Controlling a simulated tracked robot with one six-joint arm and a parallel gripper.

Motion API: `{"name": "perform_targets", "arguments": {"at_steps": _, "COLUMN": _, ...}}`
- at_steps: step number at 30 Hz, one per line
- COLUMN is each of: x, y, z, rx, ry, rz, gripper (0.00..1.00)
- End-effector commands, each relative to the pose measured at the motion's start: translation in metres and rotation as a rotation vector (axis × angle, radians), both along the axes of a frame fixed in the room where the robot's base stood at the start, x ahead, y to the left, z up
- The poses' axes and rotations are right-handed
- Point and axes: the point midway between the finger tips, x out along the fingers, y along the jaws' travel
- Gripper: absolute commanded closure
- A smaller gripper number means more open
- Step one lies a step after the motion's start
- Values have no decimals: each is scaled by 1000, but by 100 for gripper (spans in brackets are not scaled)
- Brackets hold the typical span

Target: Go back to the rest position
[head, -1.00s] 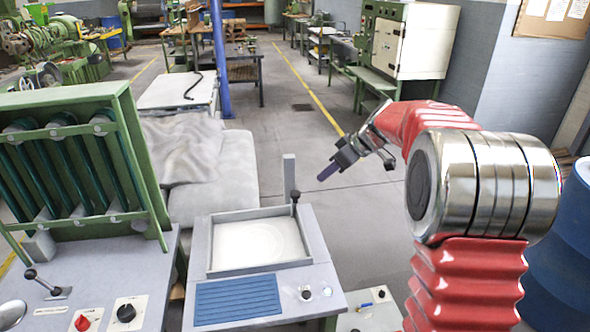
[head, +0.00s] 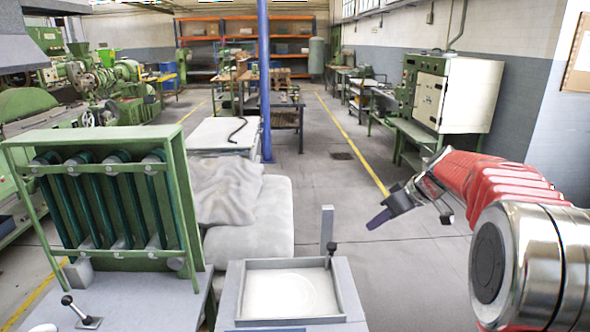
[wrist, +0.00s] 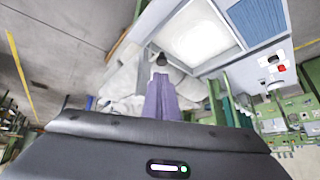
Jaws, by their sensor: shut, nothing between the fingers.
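My gripper (head: 378,219) is at the end of my red arm, right of centre in the head view. It is raised in the air to the right of the grey console with the white square tray (head: 290,293). Its dark purple fingers are together and hold nothing. In the wrist view the shut fingers (wrist: 161,100) point toward the console, whose white tray (wrist: 195,35) shows beyond them.
A green frame with dark tubes (head: 105,205) stands on a bench at the left. A lever with a black knob (head: 331,249) rises by the tray. Grey covered sacks (head: 245,215) lie behind. A blue post (head: 264,80) stands farther back. The floor aisle is clear.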

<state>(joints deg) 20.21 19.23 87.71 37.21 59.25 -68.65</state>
Motion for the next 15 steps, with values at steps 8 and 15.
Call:
{"name": "perform_targets", "arguments": {"at_steps": 8, "x": -43, "y": -6, "z": -46, "rx": 46, "ry": 210, "rz": -240, "gripper": 100}}
{"name": "perform_targets", "arguments": {"at_steps": 15, "x": -106, "y": 8, "z": -54, "rx": 31, "ry": 333, "rz": -429, "gripper": 100}}
